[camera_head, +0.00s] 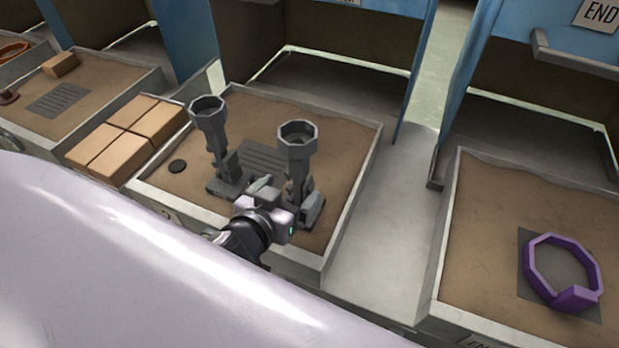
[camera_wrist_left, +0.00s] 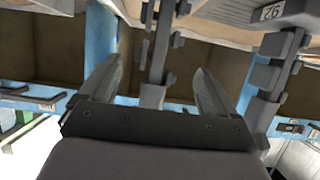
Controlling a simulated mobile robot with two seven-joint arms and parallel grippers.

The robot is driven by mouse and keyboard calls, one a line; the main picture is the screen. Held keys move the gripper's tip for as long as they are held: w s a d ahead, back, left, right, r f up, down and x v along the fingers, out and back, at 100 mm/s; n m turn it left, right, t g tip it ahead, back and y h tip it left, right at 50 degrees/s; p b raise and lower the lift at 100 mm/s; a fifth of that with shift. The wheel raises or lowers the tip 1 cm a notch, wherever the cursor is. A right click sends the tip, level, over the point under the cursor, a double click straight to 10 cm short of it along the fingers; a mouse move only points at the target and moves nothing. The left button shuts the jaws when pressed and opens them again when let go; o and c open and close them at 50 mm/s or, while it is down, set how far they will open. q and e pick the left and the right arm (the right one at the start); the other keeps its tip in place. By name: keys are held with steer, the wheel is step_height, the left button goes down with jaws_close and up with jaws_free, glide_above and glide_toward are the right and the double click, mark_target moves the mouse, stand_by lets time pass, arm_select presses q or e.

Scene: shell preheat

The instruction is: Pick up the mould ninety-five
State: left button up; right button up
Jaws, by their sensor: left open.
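Two grey upright moulds with octagonal cups on top stand in the middle sand tray: a left one (camera_head: 208,118) and a right one (camera_head: 297,143). I cannot read which of them is mould ninety-five. My left gripper (camera_head: 276,194) is at the lower stem of the right mould, on its near side. In the left wrist view its two fingers (camera_wrist_left: 157,76) are spread, with a grey stepped post (camera_wrist_left: 158,52) showing between them. Contact cannot be told. Another grey post (camera_wrist_left: 276,80) stands to the right there. My right gripper is not in view.
The middle tray (camera_head: 366,165) also holds a black disc (camera_head: 177,166) and a ribbed grey plate (camera_head: 262,160). Tan blocks (camera_head: 108,158) lie left of it. A purple octagonal ring (camera_head: 530,262) lies in the right tray. Blue partitions (camera_head: 400,60) stand behind.

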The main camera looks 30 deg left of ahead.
mark_target(303, 177)
arm_select(q)
steer(key=shift+x, duration=3.3)
steer(key=shift+d+r, duration=0.15)
steer(key=c, duration=1.1)
steer(key=shift+w+r, duration=0.1)
steer(key=shift+c, duration=1.4)
steer(key=shift+r, duration=0.1)
